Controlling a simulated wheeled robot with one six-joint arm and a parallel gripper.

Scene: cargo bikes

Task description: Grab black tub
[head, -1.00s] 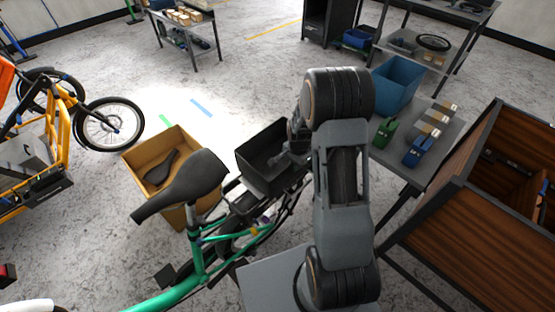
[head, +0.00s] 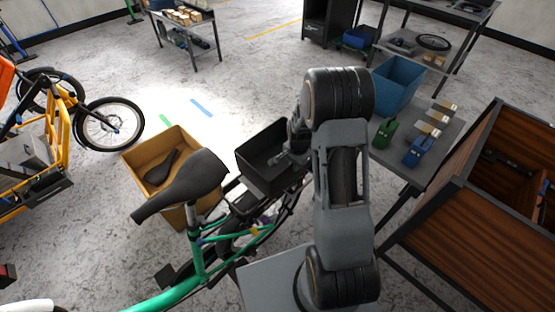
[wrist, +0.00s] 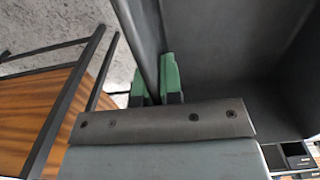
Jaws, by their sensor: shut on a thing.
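The black tub (head: 256,174) is an open-topped box on the rear rack of the green bike (head: 197,262), behind the saddle. My gripper (head: 288,160) reaches its right side from the right in the head view, where the arm partly hides the fingers. In the wrist view, the green fingertips (wrist: 158,85) sit on either side of the tub's wall, shut on it. The dark inside of the tub (wrist: 225,50) fills the right of that view. I cannot tell whether the tub is lifted off the rack.
A tan box (head: 190,212) stands left of the tub, partly behind the saddle (head: 190,182). At right are a blue bin (head: 396,88), a table (head: 420,172) with small items, and a wooden cargo box (head: 440,225). Open floor lies beyond.

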